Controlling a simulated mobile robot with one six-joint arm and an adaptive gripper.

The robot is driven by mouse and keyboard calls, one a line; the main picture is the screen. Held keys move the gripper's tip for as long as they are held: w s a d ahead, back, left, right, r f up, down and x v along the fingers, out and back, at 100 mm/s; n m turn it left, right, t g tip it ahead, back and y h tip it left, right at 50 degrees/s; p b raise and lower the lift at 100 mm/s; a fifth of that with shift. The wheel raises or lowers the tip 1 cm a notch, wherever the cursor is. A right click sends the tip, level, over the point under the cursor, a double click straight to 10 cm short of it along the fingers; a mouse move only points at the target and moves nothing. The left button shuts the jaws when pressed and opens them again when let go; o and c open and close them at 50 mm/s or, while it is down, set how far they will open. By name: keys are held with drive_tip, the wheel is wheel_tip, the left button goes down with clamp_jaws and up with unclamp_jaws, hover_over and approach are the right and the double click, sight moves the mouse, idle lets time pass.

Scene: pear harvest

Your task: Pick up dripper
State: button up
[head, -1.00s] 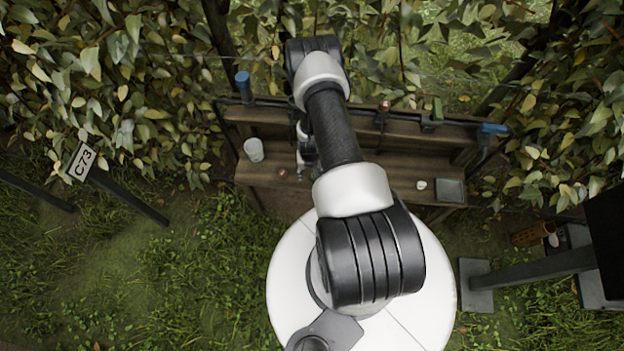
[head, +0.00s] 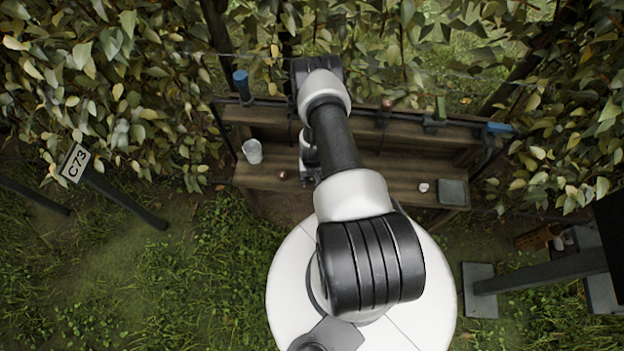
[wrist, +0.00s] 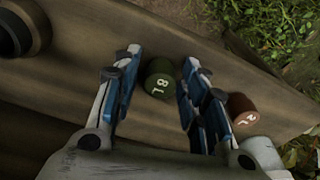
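A green dripper (wrist: 160,78) marked "8 L" is on the wooden shelf in the wrist view. My gripper (wrist: 159,63) is open, with one blue-padded finger on each side of it. A dark gap shows left of the green dripper; on the right the finger is close and I cannot tell whether it touches. A brown dripper (wrist: 242,108), marked with what looks like "2L", is just outside the right finger and partly hidden by it. In the head view, my gripper (head: 307,182) is low over the shelf, largely covered by my arm. The green dripper cannot be made out there.
The wooden bench (head: 375,178) carries a white cup (head: 252,151), a small reddish-brown object (head: 282,175), a small white object (head: 424,187) and a grey tray (head: 453,193). Tools hang along its back rail.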

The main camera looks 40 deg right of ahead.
drive_tip(key=c, duration=0.5)
